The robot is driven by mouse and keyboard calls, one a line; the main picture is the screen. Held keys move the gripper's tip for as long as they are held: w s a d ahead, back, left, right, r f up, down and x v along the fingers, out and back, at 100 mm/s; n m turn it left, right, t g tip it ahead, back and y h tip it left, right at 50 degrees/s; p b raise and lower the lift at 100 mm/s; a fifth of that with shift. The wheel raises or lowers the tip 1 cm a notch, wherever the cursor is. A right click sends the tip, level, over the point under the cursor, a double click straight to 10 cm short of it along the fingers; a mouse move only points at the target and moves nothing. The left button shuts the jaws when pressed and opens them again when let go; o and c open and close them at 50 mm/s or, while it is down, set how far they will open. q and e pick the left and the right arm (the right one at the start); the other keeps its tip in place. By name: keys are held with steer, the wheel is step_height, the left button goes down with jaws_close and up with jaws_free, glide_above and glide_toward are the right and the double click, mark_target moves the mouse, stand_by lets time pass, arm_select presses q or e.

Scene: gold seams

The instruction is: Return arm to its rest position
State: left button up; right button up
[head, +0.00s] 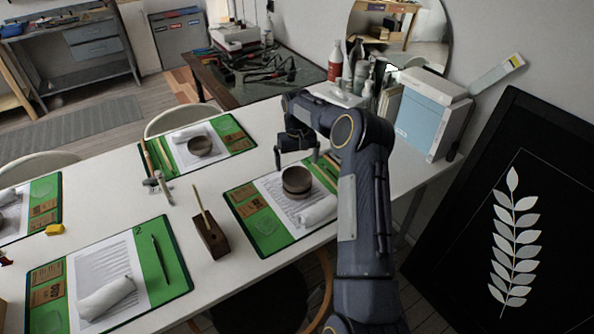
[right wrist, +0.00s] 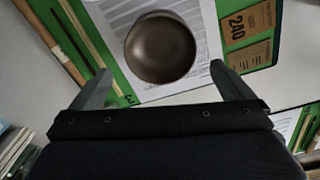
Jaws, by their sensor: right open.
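My right arm reaches in from the lower right of the head view. Its gripper (head: 298,160) is above the table, just behind a dark brown bowl (head: 297,183) on the right-hand green mat (head: 268,240). In the right wrist view, the right gripper (right wrist: 160,72) has its fingers wide apart with nothing between the tips. The round bowl (right wrist: 161,48) shows beyond them, lying on striped paper, apart from the fingers. In the head view it looks like two stacked pieces. My left gripper is in neither view.
The white table (head: 205,185) carries several green mats with papers and white rolls. A wooden block (head: 212,236) with an upright stick stands left of the bowl. Bottles, books and a blue-white box (head: 430,115) stand at the back right. A black leaf panel (head: 515,225) leans at right.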

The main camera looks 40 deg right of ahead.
steer(key=shift+r, duration=0.3)
stand_by(0.5)
